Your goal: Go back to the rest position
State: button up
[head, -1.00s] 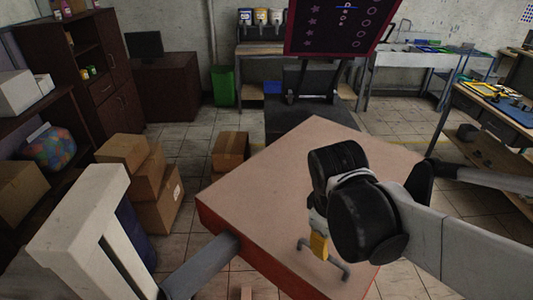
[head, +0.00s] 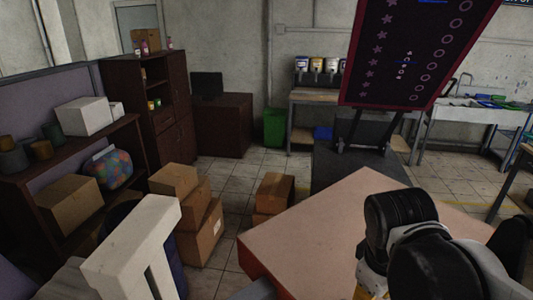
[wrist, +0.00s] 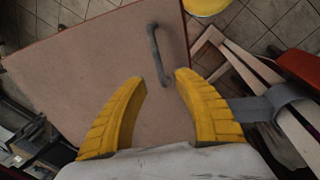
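My gripper (wrist: 160,80) shows in the wrist view as two yellow ribbed fingers, spread apart with nothing between the tips. It is above the pinkish-brown table top (wrist: 85,70), where a dark bar-shaped handle (wrist: 155,50) shows beyond the fingertips. In the head view my arm reaches over the right part of the same table (head: 320,235). There only a bit of yellow of my gripper shows at the bottom edge; its fingertips are out of frame.
A dark printing screen (head: 415,50) stands behind the table. Cardboard boxes (head: 205,230) stack on the floor at left, near a shelf (head: 120,140). A green bin (head: 275,127) is at the back. Tiled floor is open between the boxes and the back wall.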

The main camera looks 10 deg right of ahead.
jog(key=w+a+r+m+t+y, duration=0.2)
jog(key=w+a+m+t, duration=0.2)
jog(key=a+m+t, duration=0.25)
jog(key=shift+n+g, duration=0.45)
jog(key=shift+n, duration=0.1)
notch_tip(320, 180, down, 16)
jog(key=b, duration=1.5)
jog(key=shift+r, duration=0.35)
